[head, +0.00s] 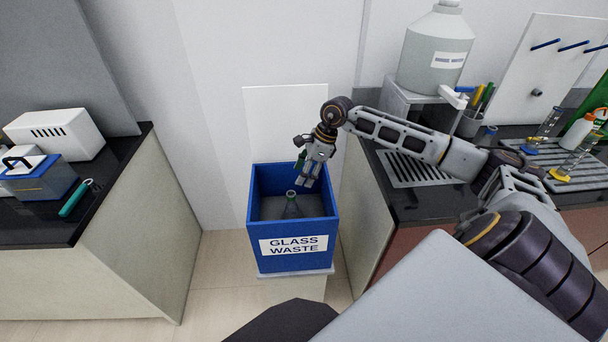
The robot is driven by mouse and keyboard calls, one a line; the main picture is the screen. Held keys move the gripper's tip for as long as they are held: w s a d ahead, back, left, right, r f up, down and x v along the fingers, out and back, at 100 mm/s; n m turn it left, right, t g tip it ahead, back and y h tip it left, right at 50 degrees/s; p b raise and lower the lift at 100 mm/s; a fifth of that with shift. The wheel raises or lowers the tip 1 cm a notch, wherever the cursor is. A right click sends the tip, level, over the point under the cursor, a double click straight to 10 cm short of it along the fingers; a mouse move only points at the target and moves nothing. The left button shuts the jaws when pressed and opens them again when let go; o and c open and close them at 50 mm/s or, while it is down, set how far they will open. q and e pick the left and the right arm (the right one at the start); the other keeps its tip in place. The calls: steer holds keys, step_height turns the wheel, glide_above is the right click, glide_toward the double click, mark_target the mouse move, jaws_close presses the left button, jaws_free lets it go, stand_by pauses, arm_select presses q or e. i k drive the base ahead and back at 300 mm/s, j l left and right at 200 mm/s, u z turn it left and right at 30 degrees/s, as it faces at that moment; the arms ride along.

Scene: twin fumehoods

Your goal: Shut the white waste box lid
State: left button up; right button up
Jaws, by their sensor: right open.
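The waste box (292,262) is blue with a "GLASS WASTE" label on its front, and it stands in the gap between two benches. Its white lid (272,125) is up, standing upright at the back edge of the box, so the box is open. A clear greenish flask (291,207) is inside. My right gripper (308,182) is open, with its fingers pointing down over the back right of the box opening, in front of the lid's lower right part. I cannot tell if it touches the box or lid. My left gripper is out of view.
The left bench (40,228) holds a white device (55,133) and a blue-grey box (38,182). Floor left of the waste box is clear.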

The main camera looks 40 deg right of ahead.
mark_target(275, 115)
steer(key=z, duration=1)
